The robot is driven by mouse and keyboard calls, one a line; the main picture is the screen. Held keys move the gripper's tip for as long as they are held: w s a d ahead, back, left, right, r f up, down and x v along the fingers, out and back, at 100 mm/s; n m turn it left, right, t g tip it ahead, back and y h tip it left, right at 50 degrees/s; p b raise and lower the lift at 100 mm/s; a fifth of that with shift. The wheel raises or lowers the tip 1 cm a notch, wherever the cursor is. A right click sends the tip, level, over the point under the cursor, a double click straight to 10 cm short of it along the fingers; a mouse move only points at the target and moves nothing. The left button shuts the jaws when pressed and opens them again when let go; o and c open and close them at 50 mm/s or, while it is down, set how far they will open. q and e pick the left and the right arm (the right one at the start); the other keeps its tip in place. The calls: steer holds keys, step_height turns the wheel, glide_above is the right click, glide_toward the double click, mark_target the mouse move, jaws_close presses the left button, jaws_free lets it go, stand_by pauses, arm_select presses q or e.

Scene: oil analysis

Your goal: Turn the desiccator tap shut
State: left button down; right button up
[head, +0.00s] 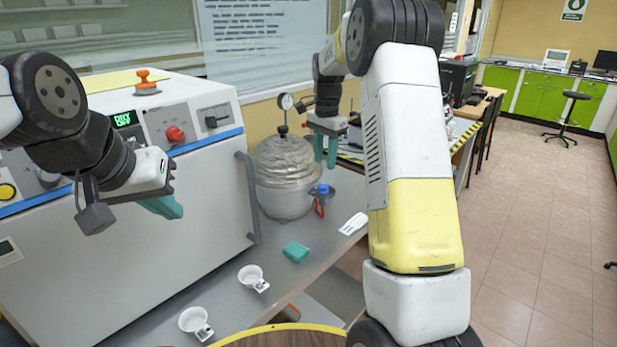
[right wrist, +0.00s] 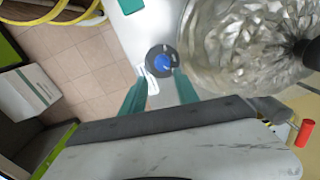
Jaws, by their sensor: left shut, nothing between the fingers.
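The desiccator (head: 284,185) is a silvery, crinkled dome vessel with a dial gauge on top, standing on the grey bench. Its tap, a blue knob (head: 323,188) with a dark collar and a red part below, sticks out at its right side. My right gripper (head: 325,152) points down just above the tap, fingers apart. In the right wrist view the blue knob (right wrist: 162,62) shows between and beyond the open fingertips (right wrist: 160,76); I cannot tell whether they touch it. The desiccator wall (right wrist: 235,45) is close to the right. My left gripper (head: 165,207) is shut and empty before the white machine.
The white machine (head: 130,260) with a red knob stands left of the desiccator. A teal block (head: 296,251), two small white cups (head: 252,276) (head: 194,321) and a white card (head: 353,223) lie on the bench. Open floor (head: 530,220) lies right.

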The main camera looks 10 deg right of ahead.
mark_target(323, 185)
steer(key=shift+w+f, duration=0.35)
steer(key=shift+f, duration=0.45)
step_height(323, 185, down, 7)
steer(key=shift+f, duration=0.1)
jaws_close()
